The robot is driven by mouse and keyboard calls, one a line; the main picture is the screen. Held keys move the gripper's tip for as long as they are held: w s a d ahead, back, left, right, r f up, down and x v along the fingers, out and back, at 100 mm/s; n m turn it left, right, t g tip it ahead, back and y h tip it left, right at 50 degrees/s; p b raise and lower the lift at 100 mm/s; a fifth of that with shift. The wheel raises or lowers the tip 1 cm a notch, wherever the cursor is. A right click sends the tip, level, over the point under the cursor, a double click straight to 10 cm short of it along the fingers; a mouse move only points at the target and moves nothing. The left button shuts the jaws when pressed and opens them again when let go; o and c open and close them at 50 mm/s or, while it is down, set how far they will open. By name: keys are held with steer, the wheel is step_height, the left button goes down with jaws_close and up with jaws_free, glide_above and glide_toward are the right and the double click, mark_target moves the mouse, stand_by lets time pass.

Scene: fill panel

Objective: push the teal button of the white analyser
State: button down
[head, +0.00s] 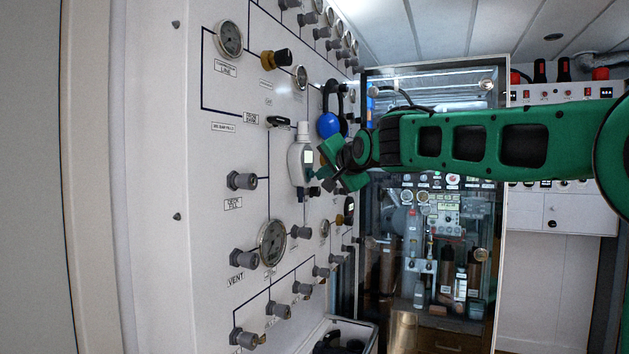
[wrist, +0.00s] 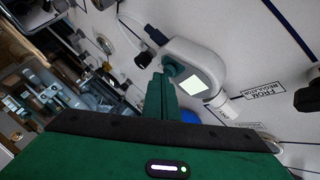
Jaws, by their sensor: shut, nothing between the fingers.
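The white analyser (head: 296,166) is mounted on the white panel in the head view, with a small pale screen on its face. In the wrist view the analyser (wrist: 205,62) shows its lit screen and a round teal button (wrist: 171,69) at its near end. My gripper (head: 322,166) is shut and empty, its fingers pointing at the analyser. In the wrist view my gripper's fingertips (wrist: 162,80) are right at the teal button and overlap its lower edge. I cannot tell whether they touch it.
The panel carries several gauges (head: 271,242) and knobs (head: 241,181) around the analyser. A blue and black item (head: 328,123) hangs just above and right of it. A glass-fronted cabinet (head: 432,317) stands beyond my arm. The room in front of the panel is open.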

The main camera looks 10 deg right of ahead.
stand_by(0.4)
steer(key=shift+s+d, duration=0.4)
steer(key=shift+d, duration=0.15)
steer(key=s+d, duration=0.3)
steer(key=d, duration=0.2)
steer(key=shift+s, duration=0.3)
stand_by(0.5)
